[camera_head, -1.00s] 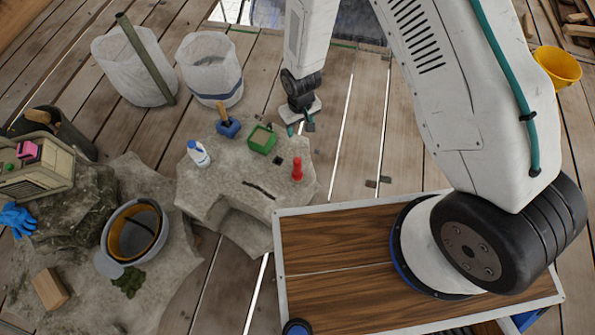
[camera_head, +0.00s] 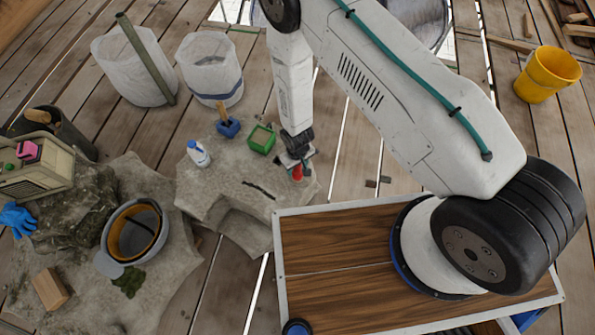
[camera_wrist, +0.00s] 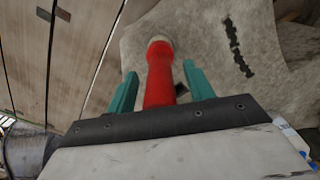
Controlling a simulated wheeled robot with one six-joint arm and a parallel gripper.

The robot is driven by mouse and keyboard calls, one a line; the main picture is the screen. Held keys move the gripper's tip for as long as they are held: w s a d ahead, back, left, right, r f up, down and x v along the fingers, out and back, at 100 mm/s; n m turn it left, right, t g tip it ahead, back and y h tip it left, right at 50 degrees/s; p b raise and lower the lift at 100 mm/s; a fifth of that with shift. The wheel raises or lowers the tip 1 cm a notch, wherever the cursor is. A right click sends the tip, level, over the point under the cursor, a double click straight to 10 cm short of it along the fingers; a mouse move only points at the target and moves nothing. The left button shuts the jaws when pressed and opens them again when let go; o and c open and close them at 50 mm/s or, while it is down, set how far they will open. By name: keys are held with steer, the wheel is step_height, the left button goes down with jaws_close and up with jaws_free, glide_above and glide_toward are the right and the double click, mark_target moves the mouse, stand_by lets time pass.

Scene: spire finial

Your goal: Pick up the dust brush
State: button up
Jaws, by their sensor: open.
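A red, rounded upright object (camera_head: 297,173), probably the dust brush, stands on the right part of the pale stone slab (camera_head: 225,190). In the wrist view the red object (camera_wrist: 159,78) shows a pale far end. My gripper (camera_head: 296,161) is right at it, partly covering it in the head view. The two green fingers of my gripper (camera_wrist: 161,80) are apart, one on each side of the red object, with gaps showing. A blue block with a wooden handle (camera_head: 228,127) stands farther back on the slab.
A green box (camera_head: 262,139) and a white bottle with a blue part (camera_head: 198,153) stand on the slab. A thin dark strip (camera_head: 260,189) lies near the red object. White bins (camera_head: 211,75) stand behind. A yellow bucket (camera_head: 547,75) is at the right.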

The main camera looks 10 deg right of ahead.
steer(key=shift+f, duration=0.15)
jaws_close()
